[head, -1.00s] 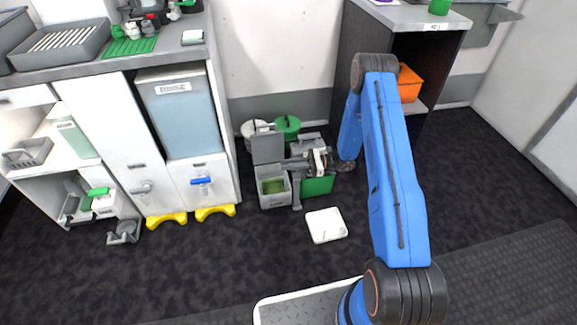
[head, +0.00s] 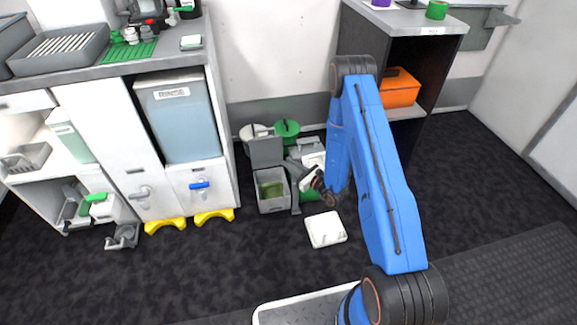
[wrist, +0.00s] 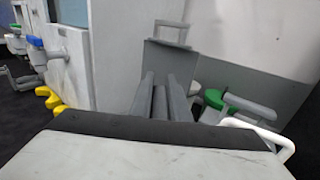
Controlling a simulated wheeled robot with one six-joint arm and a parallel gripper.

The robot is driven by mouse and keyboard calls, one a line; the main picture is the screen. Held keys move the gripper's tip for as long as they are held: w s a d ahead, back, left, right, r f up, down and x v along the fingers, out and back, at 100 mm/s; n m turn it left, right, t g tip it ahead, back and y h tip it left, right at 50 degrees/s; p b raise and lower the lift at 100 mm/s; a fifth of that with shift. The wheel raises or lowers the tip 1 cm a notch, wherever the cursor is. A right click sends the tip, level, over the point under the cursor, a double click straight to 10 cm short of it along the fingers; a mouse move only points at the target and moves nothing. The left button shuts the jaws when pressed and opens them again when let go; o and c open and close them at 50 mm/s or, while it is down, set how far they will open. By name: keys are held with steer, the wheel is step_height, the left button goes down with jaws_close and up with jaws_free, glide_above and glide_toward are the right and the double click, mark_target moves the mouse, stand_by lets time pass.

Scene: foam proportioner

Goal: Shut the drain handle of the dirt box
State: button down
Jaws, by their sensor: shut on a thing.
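A grey open-topped box (head: 272,206) stands on the floor in the middle of the head view, with something green inside. I cannot tell for sure whether this bar is the drain handle. No label naming the dirt box is readable.
A white cabinet at left has a blue-handled valve (head: 200,185) and a grey valve (head: 142,193) above yellow feet (head: 213,216). A white plate (head: 326,229) lies in front. The dark floor in front is mostly clear.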

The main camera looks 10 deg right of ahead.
steer(key=shift+w+d+m+t+h, duration=0.15)
steer(key=shift+m+t+h, duration=0.25)
steer(key=shift+m+h, duration=0.25)
steer(key=shift+d+m+t+h, duration=0.15)
steer(key=shift+m+t+h, duration=0.3)
steer(key=shift+h, duration=0.4)
steer(key=shift+d, duration=0.1)
steer(key=c, duration=1.7)
jaws_free()
